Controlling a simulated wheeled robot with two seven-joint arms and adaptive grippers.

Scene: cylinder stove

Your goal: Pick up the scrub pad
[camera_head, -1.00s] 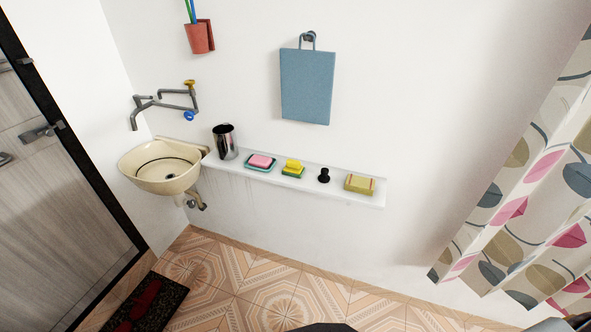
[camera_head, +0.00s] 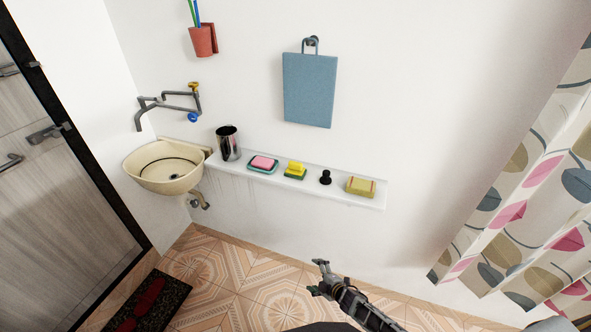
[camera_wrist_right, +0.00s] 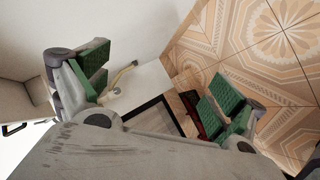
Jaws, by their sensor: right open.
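Two pad-like blocks lie on the white wall shelf (camera_head: 228,168). One is a small yellow block on a green base (camera_head: 295,170), near the shelf's middle. The other is a tan-yellow block with a brownish top (camera_head: 360,186), near the right end. I cannot tell for sure which is the scrub pad. My right gripper (camera_head: 317,278) is open and empty, in front of and below the shelf, apart from everything on it. In the right wrist view, its green-padded fingers (camera_wrist_right: 160,92) are spread with nothing between them. My left gripper is not in view.
The shelf also holds a metal cup (camera_head: 228,144), a pink soap on a teal dish (camera_head: 263,163) and a black knob-like object (camera_head: 325,178). A sink (camera_head: 165,167) is at left, a patterned curtain (camera_head: 520,200) at right. A dark mat (camera_head: 150,303) lies on the tiled floor.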

